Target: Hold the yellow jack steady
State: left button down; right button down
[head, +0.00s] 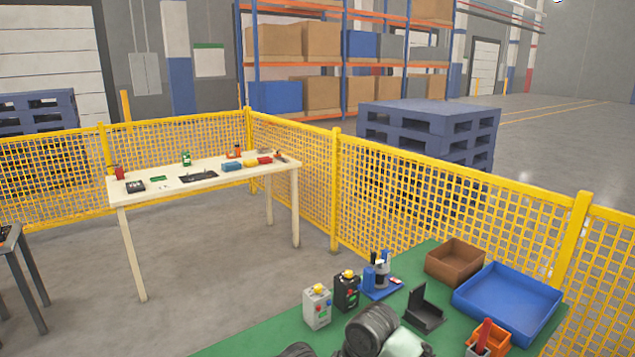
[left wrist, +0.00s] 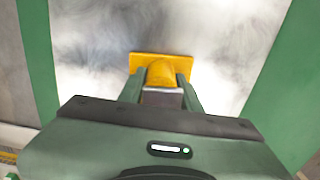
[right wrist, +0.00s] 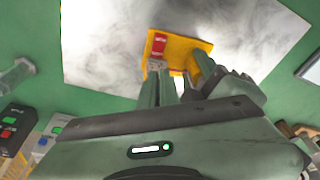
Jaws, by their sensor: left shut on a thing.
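The yellow jack (left wrist: 161,68) stands on a pale, smoke-patterned plate (left wrist: 90,50) in the left wrist view. My left gripper (left wrist: 161,88) is shut on its raised middle part, with a finger on either side. In the right wrist view the jack (right wrist: 186,48) shows a flat yellow base with a red and white piece (right wrist: 157,48) on its left. My right gripper (right wrist: 172,82) is right at the red and white piece; I cannot tell whether its fingers grip it. The jack and both fingertips are not visible in the head view.
A green bench (head: 270,335) carries a blue tray (head: 508,302), a brown bin (head: 455,262), an orange bin (head: 490,338) and button boxes (head: 317,307). Yellow mesh fencing (head: 420,205) runs behind it. A cream table (head: 215,180) with small items stands farther off.

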pick_arm(q)
jog(key=shift+s+d, duration=0.15)
jog(key=shift+d, duration=0.05)
pick_arm(e)
jog(key=shift+s+a, duration=0.15)
jog(key=shift+a, duration=0.1)
jog(key=shift+s+d, duration=0.1)
pick_arm(q)
jog(key=shift+a, duration=0.2)
pick_arm(e)
notch_tip(320, 180, up, 6)
jog(key=shift+s+d, duration=0.15)
jog(key=shift+d, duration=0.2)
notch_tip(320, 180, down, 6)
jog(key=w, duration=0.2)
jog(key=shift+d, duration=0.4)
dwell(0.6)
jog(key=shift+a, duration=0.4)
dwell(0.6)
